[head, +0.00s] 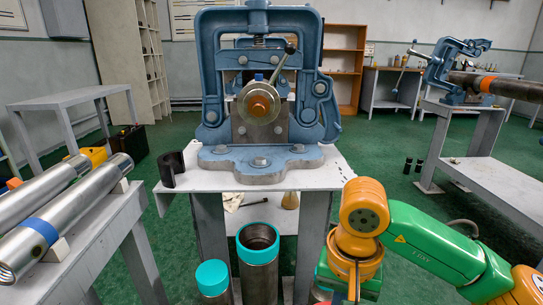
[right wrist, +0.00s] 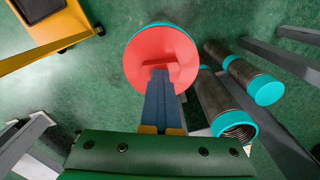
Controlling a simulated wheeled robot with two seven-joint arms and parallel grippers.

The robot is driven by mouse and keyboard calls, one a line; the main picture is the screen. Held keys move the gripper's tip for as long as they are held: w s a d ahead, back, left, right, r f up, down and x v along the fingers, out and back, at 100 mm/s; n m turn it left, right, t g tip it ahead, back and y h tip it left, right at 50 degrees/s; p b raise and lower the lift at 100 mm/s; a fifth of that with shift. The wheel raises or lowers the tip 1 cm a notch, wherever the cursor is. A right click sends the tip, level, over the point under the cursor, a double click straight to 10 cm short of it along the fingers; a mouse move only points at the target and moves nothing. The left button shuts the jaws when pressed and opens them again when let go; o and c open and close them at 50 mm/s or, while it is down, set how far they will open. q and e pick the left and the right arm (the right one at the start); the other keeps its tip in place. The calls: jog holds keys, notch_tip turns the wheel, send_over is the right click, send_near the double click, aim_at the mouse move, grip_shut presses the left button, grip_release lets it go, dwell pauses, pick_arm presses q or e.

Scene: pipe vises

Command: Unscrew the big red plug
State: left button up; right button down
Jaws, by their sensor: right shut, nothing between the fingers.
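The big red plug (right wrist: 140,48) shows in the right wrist view as a round red disc with a raised bar across its face. A turquoise band shows at its rim, on the end of a pipe mostly hidden behind it. My right gripper (right wrist: 160,76) is shut, with its grey-blue fingers over the plug's face at the raised bar. Nothing is held between the fingers; whether the tips touch the bar cannot be told. In the head view my right arm reaches down at the lower right and its fingertips are not visible. My left gripper is in neither view.
Two turquoise-rimmed pipes (head: 258,270) stand below the bench with the blue vise (head: 258,165). Steel pipes (head: 70,215) lie on a left stand. Another vise (head: 455,70) holds a pipe at right. A yellow cart (right wrist: 80,15) is at the wrist view's upper left.

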jog(key=n, duration=0.5)
jog(key=shift+n, duration=0.4)
jog(key=n, duration=0.3)
jog(key=shift+n, duration=0.4)
jog(key=c, duration=1.2)
grip_release()
jog(key=shift+d, duration=0.1)
jog(key=shift+c, duration=0.2)
